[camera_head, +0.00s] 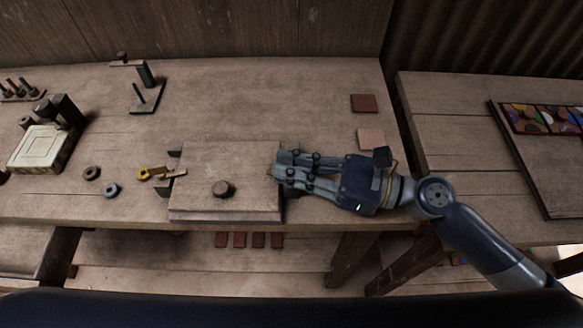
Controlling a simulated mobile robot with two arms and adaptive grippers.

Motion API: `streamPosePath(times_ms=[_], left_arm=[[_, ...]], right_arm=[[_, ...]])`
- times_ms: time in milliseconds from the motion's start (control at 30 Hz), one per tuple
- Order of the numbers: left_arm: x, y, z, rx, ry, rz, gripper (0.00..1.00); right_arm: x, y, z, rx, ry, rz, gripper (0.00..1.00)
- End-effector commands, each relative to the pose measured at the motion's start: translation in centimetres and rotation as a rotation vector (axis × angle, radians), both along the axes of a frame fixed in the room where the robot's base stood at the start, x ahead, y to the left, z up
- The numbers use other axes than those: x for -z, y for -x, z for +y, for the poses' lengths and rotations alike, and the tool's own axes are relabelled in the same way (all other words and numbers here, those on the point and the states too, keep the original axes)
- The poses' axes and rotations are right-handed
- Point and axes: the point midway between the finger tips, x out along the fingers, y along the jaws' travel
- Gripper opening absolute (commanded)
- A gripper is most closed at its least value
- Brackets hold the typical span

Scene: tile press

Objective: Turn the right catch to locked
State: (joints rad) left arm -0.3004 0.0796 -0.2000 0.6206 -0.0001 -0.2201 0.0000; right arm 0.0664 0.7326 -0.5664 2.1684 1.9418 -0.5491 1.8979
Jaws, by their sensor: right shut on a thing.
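The tile press (227,165) is a flat wooden block with a dark round knob (223,189) on its lid, standing near the table's front edge. At its left side is a brass catch (152,174) with a wooden lever. My right gripper (276,172) reaches in from the right and is shut at the press's right edge, where the right catch is. The fingers hide the right catch almost wholly, so its angle cannot be told. My left gripper is out of view.
Two tiles, one dark red (364,103) and one pale (370,139), lie behind my right arm. Metal rings (111,190) and a cream box (41,148) lie at left. A clamp stand (146,92) is at the back. A side table (455,130) stands at right.

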Motion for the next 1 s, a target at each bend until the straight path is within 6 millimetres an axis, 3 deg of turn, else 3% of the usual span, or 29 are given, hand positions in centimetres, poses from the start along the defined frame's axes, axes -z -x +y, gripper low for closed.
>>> streamPosePath(times_ms=[333,367,400,867,1000], left_arm=[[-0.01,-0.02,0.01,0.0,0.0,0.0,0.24],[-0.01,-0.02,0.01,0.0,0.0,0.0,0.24],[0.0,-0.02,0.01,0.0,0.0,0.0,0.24],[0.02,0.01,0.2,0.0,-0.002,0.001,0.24],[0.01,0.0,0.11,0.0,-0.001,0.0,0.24]], right_arm=[[-0.08,-0.05,-0.02,0.0,-0.001,-0.001,0.0],[-0.08,-0.05,-0.02,0.0,-0.001,-0.001,0.18],[-0.08,-0.05,-0.02,0.0,-0.001,-0.001,0.24],[-0.01,-0.01,-0.04,0.0,0.0,0.0,0.24],[0.1,0.19,-0.83,0.001,0.001,0.003,0.24]])
